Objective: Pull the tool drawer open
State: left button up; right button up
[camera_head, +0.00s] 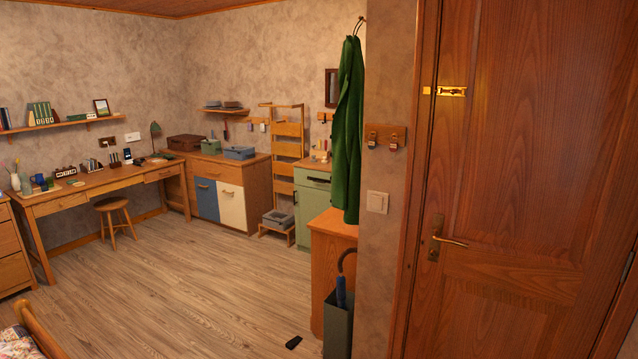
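Several drawers show, and I cannot tell for certain which is the tool drawer. A green cabinet (312,214) stands by the back wall, with a drawer front (313,181) at its top that looks shut. Small items stand on its top. The wooden desk (95,187) along the left wall has drawer fronts under its top, which look shut. A wooden drawer unit (10,255) is cut by the left edge. Neither of my grippers is in view.
A closed wooden door (507,190) fills the right. A green coat (348,135) hangs above a wooden cabinet (328,255), beside an umbrella bin (339,325). A stool (115,218) stands by the desk. A small dark object (293,342) lies on the otherwise clear floor.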

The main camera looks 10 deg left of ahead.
aim_at(319, 179)
jog(key=i+l+z, duration=0.1)
jog(key=i, duration=0.25)
jog(key=i+l+z, duration=0.1)
jog(key=i, duration=0.2)
jog(key=i+u, duration=0.2)
jog(key=i, duration=0.25)
jog(key=i+l+u, duration=0.1)
jog(key=i+u, duration=0.15)
jog(key=i, duration=0.15)
jog(key=i+j+u, duration=0.2)
jog(key=i+u, duration=1.15)
jog(key=u, duration=0.15)
jog(key=i+l+u, duration=0.2)
jog(key=i, duration=1.4)
jog(key=i+z, duration=0.15)
jog(key=i, duration=0.3)
jog(key=i+j+z, duration=0.15)
jog(key=i, duration=0.3)
jog(key=i+j+z, duration=0.15)
jog(key=i, duration=0.35)
jog(key=i+l+z, duration=0.15)
jog(key=i+z, duration=0.25)
jog(key=i+l+z, duration=0.1)
jog(key=z, duration=0.3)
jog(key=i+z, duration=0.45)
jog(key=i+j+z, duration=0.15)
jog(key=z, duration=0.25)
jog(key=i+j, duration=0.05)
